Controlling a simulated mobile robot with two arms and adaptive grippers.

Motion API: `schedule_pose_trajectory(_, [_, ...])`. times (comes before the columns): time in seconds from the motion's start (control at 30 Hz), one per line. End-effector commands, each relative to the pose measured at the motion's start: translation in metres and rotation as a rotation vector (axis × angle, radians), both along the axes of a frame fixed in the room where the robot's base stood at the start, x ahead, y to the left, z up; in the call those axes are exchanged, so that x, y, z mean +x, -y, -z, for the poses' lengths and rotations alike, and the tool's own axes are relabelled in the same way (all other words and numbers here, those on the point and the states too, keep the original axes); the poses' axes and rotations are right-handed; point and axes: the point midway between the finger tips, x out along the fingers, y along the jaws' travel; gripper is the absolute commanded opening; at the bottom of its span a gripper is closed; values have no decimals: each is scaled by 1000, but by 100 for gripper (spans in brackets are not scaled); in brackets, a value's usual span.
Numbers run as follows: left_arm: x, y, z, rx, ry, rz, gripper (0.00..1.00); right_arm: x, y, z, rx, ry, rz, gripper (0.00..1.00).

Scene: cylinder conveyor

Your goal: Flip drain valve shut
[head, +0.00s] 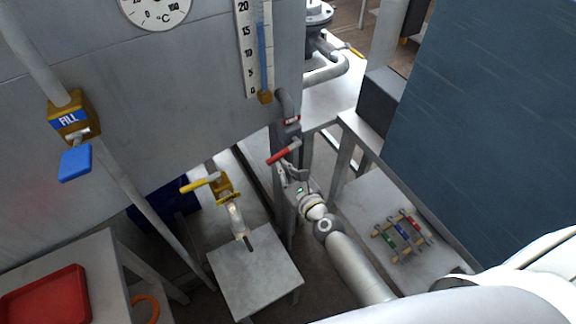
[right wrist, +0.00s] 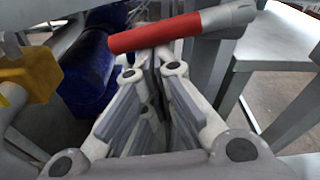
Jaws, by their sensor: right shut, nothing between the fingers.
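The valve with the red lever handle (head: 284,152) is on a grey pipe near the right corner of the tank, and its handle lies roughly crosswise. In the right wrist view the red handle (right wrist: 155,34) spans the top of the picture, just beyond my fingertips. My right gripper (head: 288,171) is shut and empty, just below the red handle; its closed fingers (right wrist: 150,73) also show in the right wrist view. I cannot tell whether the fingertips touch the handle. The valve body is partly hidden by the gripper. My left gripper is not in view.
A yellow-handled valve (head: 201,183) is left of my gripper, above a small grey table (head: 255,278). A FILL valve with a blue lever (head: 75,163) is on the tank's left. Railing posts (head: 343,160) stand close on the right. Tools on a rack (head: 402,236) lie further right.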

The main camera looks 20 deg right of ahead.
Motion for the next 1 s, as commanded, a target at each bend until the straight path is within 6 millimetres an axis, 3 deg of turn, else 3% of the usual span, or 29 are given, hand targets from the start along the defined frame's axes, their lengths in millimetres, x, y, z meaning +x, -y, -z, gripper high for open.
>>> schedule_pose_trajectory(0.4, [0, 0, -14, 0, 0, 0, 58, -1, -9, -16, 221, -40, 2, 0])
schedule_pose_trajectory(1.0, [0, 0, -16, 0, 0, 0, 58, -2, -10, -18, 261, -48, 2, 0])
